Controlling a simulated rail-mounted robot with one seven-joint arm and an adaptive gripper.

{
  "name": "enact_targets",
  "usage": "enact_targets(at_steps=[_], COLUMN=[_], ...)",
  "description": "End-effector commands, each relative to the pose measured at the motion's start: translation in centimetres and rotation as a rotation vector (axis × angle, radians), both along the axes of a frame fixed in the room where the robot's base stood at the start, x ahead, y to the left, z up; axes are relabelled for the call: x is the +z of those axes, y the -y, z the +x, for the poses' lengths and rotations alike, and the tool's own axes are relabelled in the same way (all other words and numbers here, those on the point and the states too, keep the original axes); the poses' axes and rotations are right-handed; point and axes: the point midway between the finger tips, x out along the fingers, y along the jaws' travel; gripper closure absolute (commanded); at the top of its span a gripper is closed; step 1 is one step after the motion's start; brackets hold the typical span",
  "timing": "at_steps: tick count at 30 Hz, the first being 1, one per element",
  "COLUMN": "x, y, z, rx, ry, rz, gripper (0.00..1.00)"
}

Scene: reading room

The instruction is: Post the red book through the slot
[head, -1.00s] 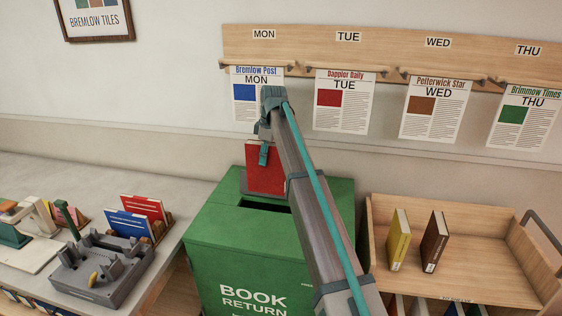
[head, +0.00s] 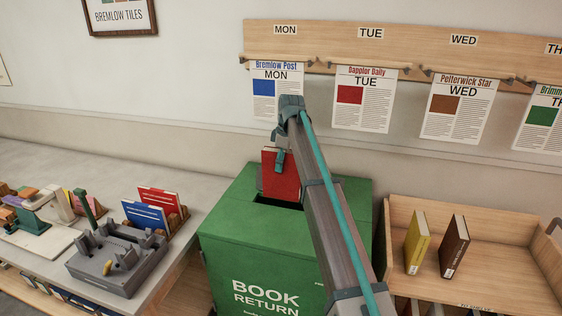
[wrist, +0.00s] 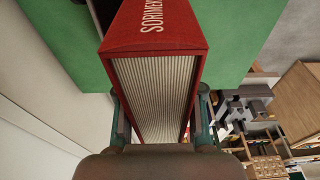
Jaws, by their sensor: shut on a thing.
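The red book (head: 279,176) is upright above the top of the green book return box (head: 240,240). My gripper (head: 281,158) is shut on it from above, mostly hidden behind my arm in the head view. The dark slot (head: 288,204) shows just in front of the book's lower edge; I cannot tell whether that edge is inside it. In the wrist view, the book (wrist: 158,85) sits between both fingers, its page edges facing the camera and part of its lettered cover showing, with green box surface (wrist: 240,30) beyond.
A grey device (head: 115,258) and blue and red books (head: 147,216) in a holder stand on the left counter (head: 60,160). A wooden cart (head: 500,275) with a yellow book (head: 417,243) and a brown book (head: 454,246) is right. Newspapers (head: 365,100) hang behind.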

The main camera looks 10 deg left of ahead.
Motion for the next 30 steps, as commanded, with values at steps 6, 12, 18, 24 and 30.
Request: enact_targets(at_steps=[6, 12, 18, 24, 30], x=[-1.5, -2.8, -4.1, -5.5, -6.8], y=[0.0, 0.0, 0.0, 0.0, 0.0], z=[0.0, 0.0, 0.0, 0.0, 0.0], rx=[0.0, 0.0, 0.0, 0.0, 0.0], ry=[0.0, 0.001, 0.001, 0.0, 0.001], rz=[0.0, 0.001, 0.001, 0.0, 0.001], gripper=[1.0, 1.0, 1.0, 1.0, 1.0])
